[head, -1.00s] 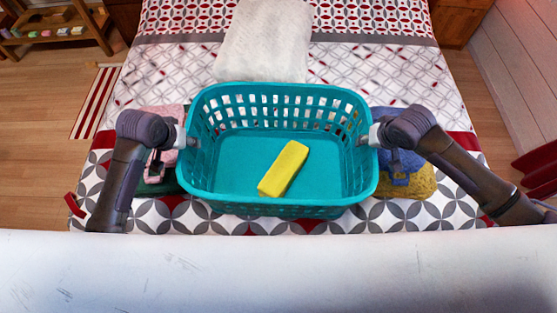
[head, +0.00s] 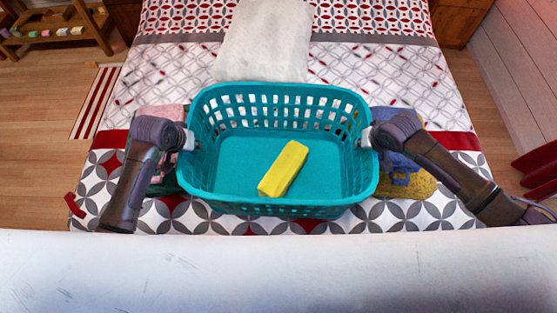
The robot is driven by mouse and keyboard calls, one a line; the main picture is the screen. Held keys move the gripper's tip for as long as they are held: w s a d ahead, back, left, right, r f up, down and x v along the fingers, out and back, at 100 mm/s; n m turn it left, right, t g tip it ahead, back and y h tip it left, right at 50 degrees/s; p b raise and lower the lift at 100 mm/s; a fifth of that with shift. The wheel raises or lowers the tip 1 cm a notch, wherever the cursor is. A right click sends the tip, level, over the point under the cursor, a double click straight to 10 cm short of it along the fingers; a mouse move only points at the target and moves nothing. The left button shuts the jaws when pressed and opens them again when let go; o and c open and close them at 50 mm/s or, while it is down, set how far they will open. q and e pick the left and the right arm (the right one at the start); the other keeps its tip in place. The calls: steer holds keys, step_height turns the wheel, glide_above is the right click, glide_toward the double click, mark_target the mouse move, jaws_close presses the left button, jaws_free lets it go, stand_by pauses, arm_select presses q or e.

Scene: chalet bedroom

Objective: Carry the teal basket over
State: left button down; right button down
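The teal basket (head: 280,208) stands upright on the bed in the middle of the head view. A yellow block (head: 284,168) lies tilted on its floor. My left gripper (head: 189,140) is at the basket's left end wall, near the rim. My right gripper (head: 364,138) is at the right end wall, at about the same height. Both seem to touch the basket. The fingers are small and partly hidden by the rim and wrists, so their closure is unclear.
The patterned bed (head: 410,85) lies under the basket. A white pillow (head: 265,40) is just behind it. Folded pink cloth (head: 160,112) lies left of the basket, blue (head: 400,165) and yellow (head: 418,187) cloths right. A striped rug (head: 97,100) and wooden shelf (head: 60,38) are at left.

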arm_select(q)
steer(key=shift+r, duration=0.15)
arm_select(e)
steer(key=shift+r, duration=0.15)
